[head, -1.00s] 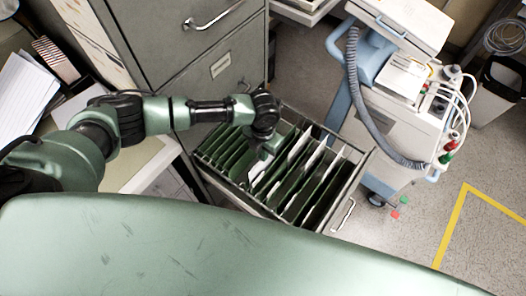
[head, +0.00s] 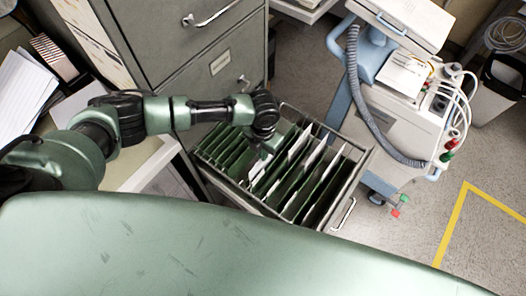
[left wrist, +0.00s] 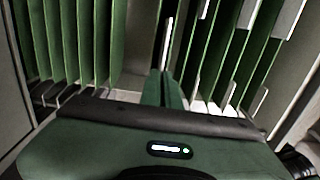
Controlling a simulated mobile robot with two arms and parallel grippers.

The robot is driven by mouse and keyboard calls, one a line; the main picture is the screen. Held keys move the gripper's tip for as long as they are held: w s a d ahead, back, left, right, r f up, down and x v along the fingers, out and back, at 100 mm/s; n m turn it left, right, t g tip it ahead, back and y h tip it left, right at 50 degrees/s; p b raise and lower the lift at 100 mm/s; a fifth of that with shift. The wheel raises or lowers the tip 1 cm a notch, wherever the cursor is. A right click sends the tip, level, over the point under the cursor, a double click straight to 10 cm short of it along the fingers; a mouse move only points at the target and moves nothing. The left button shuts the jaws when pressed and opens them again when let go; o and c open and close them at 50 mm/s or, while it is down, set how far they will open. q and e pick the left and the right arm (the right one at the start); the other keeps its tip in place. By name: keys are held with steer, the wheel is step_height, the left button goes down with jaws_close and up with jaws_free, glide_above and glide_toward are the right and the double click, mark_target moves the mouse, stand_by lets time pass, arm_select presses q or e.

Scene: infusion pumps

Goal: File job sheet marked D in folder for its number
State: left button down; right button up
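My left gripper (head: 266,152) reaches down into an open file drawer (head: 352,186) in the head view. In the left wrist view its two fingers (left wrist: 165,88) are close together, with a thin white sheet (left wrist: 168,42) edge-on between their tips. The sheet also shows as a white patch (head: 257,170) just below the gripper in the head view. It stands upright among green hanging folders (head: 222,150). No letter or number on it can be read. The lower part of the sheet is hidden. My right gripper is not in view.
Other white papers (head: 315,156) stand in folders to the right. The grey cabinet (head: 170,50) rises behind the drawer. A wheeled medical machine (head: 395,125) stands to the right of it. A desk with papers (head: 25,95) is at the left.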

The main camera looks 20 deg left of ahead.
arm_select(q)
steer(key=shift+f, duration=0.2)
stand_by(0.3)
steer(key=c, duration=1.6)
jaws_free()
step_height(320, 180, up, 8)
steer(key=shift+f+b, duration=0.1)
steer(key=shift+b, duration=0.2)
